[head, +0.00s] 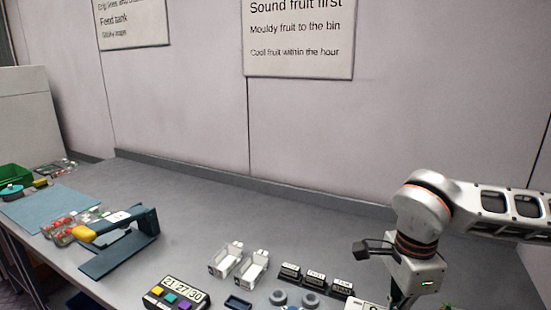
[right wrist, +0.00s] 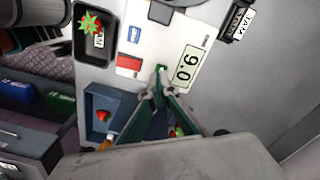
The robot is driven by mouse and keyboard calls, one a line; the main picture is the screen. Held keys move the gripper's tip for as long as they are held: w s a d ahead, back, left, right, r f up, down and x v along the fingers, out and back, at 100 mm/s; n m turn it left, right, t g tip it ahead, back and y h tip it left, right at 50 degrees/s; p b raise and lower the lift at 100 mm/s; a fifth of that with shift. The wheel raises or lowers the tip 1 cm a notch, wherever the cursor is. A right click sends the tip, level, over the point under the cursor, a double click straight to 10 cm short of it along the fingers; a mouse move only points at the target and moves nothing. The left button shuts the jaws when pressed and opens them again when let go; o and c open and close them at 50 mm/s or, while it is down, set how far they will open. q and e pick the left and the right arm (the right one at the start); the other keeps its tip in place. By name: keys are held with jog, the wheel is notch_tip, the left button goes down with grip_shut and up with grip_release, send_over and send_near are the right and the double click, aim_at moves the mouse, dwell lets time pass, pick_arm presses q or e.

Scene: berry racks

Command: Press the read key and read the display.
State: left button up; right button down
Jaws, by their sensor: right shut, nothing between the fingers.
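A white instrument (right wrist: 160,35) lies under my right gripper in the right wrist view. It has a display (right wrist: 188,68) with turned figures that seem to read 9.0, a red key (right wrist: 128,64), a blue key (right wrist: 134,34) and a small green key (right wrist: 162,68). My right gripper (right wrist: 163,88) is shut and empty, its tips at or just over the green key; I cannot tell whether they touch it. In the head view only a corner of the instrument shows at the bottom edge, and the right fingers are cut off. My left gripper is not in view.
Beside the instrument are a dark tray (right wrist: 91,62) with a strawberry and a blue tray (right wrist: 96,130) with a red berry. A timer (head: 176,294) reading 21 27 30, white punnets (head: 226,259) and a blue stand (head: 124,247) stand on the bench. The back of the bench is clear.

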jog(key=shift+f+b, duration=0.6)
jog(key=shift+f, duration=0.55)
dwell(0.6)
jog(key=shift+r, duration=0.1)
jog(key=shift+r+p, duration=1.65)
jog(key=shift+r, duration=0.6)
notch_tip(320, 180, up, 3)
jog(key=shift+r+p, duration=0.2)
jog(key=shift+p, duration=1)
